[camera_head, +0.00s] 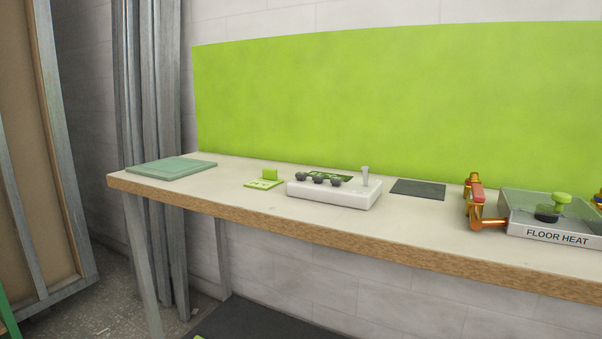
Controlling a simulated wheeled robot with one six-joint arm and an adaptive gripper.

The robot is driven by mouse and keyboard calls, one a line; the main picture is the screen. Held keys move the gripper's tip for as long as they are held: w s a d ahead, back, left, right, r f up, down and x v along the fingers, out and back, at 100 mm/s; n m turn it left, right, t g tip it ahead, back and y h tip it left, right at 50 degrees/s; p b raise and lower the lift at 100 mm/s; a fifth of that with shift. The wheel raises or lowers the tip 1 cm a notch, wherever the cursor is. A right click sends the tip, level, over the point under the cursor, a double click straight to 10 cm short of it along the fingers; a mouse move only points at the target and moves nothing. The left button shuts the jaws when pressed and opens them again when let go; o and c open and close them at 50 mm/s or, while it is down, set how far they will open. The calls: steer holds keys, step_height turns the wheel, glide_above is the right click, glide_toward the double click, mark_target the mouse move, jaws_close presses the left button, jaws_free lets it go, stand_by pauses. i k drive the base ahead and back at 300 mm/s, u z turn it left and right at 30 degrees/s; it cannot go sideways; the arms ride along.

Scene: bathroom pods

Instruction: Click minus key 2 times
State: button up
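No key with a readable minus sign shows in the head view. A white control box (334,193) sits on the bench, with several dark round knobs (318,179) in a row on its left part and a light upright lever (365,175) at its right end. Any markings on it are too small to read. A dark green panel (330,176) with light marks lies just behind it, partly hidden by the knobs. My gripper is not in view.
The wood-edged bench (430,225) runs across the view. On it are a pale green slab (171,169), a small green block on a plate (264,183), a dark flat tile (418,189), red-and-brass valve fittings (475,200) and a "FLOOR HEAT" box (556,236). A green panel (400,95) stands behind.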

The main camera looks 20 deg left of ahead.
mark_target(301, 176)
steer(key=u, duration=0.2)
steer(key=k, duration=0.2)
steer(key=u, duration=0.95)
steer(key=k, duration=1.15)
steer(key=u, duration=1.15)
steer(key=i, duration=1.3)
steer(key=z, duration=1.1)
steer(key=i, duration=0.75)
steer(key=z, duration=0.85)
